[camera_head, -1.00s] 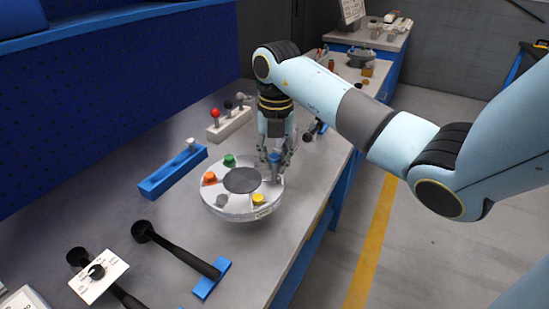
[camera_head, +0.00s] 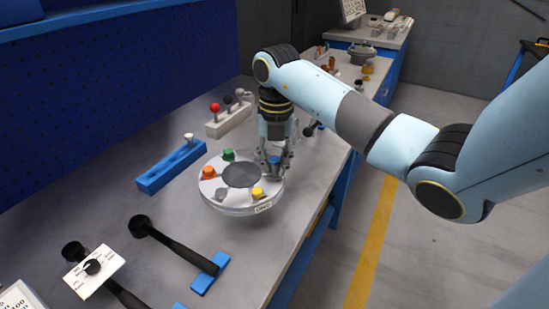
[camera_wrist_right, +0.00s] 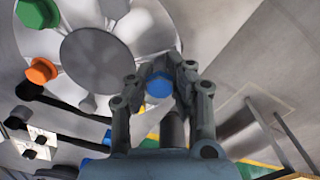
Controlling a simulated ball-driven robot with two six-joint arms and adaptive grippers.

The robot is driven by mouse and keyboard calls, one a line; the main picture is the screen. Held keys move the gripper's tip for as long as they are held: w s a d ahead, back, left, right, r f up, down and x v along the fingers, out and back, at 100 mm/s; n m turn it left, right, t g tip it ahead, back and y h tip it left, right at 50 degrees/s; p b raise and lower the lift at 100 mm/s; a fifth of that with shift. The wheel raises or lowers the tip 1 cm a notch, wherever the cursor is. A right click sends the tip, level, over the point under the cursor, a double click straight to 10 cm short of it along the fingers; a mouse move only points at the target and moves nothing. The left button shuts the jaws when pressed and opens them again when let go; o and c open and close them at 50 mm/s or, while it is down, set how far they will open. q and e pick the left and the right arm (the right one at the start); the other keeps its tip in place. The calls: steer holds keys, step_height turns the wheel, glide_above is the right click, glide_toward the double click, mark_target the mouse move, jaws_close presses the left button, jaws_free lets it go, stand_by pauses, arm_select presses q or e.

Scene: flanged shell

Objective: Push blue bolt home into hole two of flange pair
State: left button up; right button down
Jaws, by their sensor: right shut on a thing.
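The round pale flange pair (camera_head: 240,208) with a dark grey centre sits on the bench in the head view; its top also shows in the wrist view (camera_wrist_right: 148,30). Green (camera_head: 228,155), orange (camera_head: 208,172) and yellow (camera_head: 257,193) bolts sit around its rim, with a grey piece (camera_head: 221,194) between orange and yellow. My right gripper (camera_head: 274,162) points down at the far right of the rim. It is shut on the blue bolt (camera_wrist_right: 159,84), whose blue head shows between the fingertips. The hole under it is hidden, so its depth cannot be told. My left gripper is out of view.
A black-handled tool (camera_head: 175,245) and a dial plate (camera_head: 94,270) lie nearer the front. The bench edge runs close on the right.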

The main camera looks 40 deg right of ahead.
mark_target(275, 158)
steer(key=shift+f+b, duration=0.4)
steer(key=shift+f, duration=0.15)
steer(key=c, duration=1.2)
jaws_free()
steer(key=shift+o, duration=0.2)
step_height(275, 158, up, 8)
steer(key=shift+f, duration=0.2)
